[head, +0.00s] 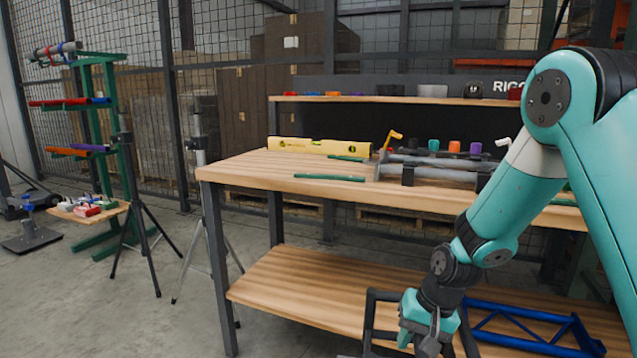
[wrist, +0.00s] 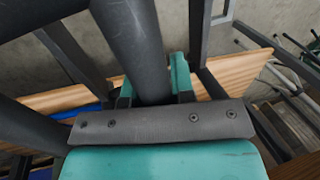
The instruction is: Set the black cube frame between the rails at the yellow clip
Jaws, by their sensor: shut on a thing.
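The black cube frame (head: 370,318) is low in front of the bench, at the bottom of the head view and partly cut off. My gripper (head: 427,340) is shut on one of its bars. In the wrist view, a thick dark bar of the cube frame (wrist: 135,45) runs between my teal fingers, with more bars on both sides. The yellow clip (head: 393,138) stands on the bench top at the left end of the grey rails (head: 440,173). The cube frame is below and apart from the rails. My arm hides the right part of the rails.
The wooden bench top (head: 255,172) and lower shelf (head: 290,290) lie behind my gripper. A blue frame (head: 525,325) rests on the shelf at right. A yellow level (head: 320,147) and green strips (head: 330,177) lie on the top. Tripods (head: 145,250) stand left; floor there is partly clear.

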